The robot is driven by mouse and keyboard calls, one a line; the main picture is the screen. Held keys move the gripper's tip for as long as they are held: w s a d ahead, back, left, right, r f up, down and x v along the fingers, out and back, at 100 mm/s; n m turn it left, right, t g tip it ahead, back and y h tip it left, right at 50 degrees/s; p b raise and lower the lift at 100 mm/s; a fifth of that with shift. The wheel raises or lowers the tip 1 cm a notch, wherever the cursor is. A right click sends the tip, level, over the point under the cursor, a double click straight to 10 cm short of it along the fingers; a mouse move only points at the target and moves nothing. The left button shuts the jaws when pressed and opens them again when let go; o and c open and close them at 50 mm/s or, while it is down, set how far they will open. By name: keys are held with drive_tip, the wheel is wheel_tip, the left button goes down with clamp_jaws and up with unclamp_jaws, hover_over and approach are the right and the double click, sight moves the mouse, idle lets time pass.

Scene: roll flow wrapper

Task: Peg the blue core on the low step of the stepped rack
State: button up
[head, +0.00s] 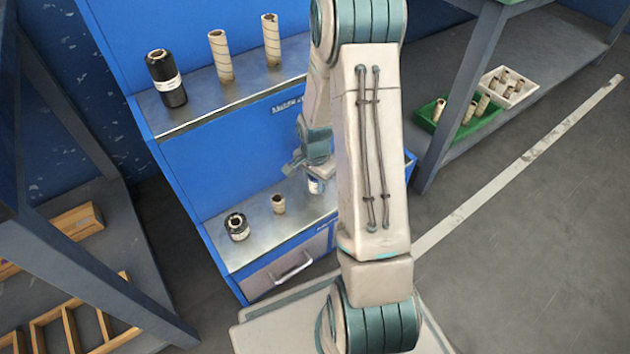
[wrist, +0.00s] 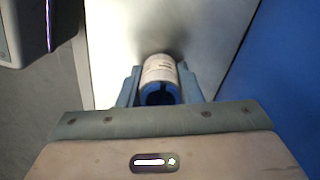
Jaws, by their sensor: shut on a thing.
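The stepped rack (head: 180,150) is blue with grey metal step tops. Its low step (head: 256,238) holds a short black roll (head: 237,227) and a small cardboard core (head: 278,204), both upright. My gripper (head: 312,178) is over the right part of this step, partly hidden by my arm. In the wrist view my gripper (wrist: 160,88) is shut on the blue core (wrist: 160,70), which has a pale label around it and a blue, hollow near end. The core also shows small in the head view (head: 315,187). I cannot tell whether its lower end touches the step, and no peg shows under it.
The upper step (head: 215,97) carries a tall black roll (head: 166,78) and two tall cardboard cores (head: 221,55). At the right, a green bin (head: 455,124) and a white tray (head: 507,85) hold cores. Wooden racks (head: 75,222) stand at the left.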

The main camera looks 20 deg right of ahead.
drive_tip(key=shift+f, duration=0.1)
drive_tip(key=o, duration=1.5)
drive_tip(key=shift+r+p, duration=3.15)
drive_tip(key=shift+r, duration=0.85)
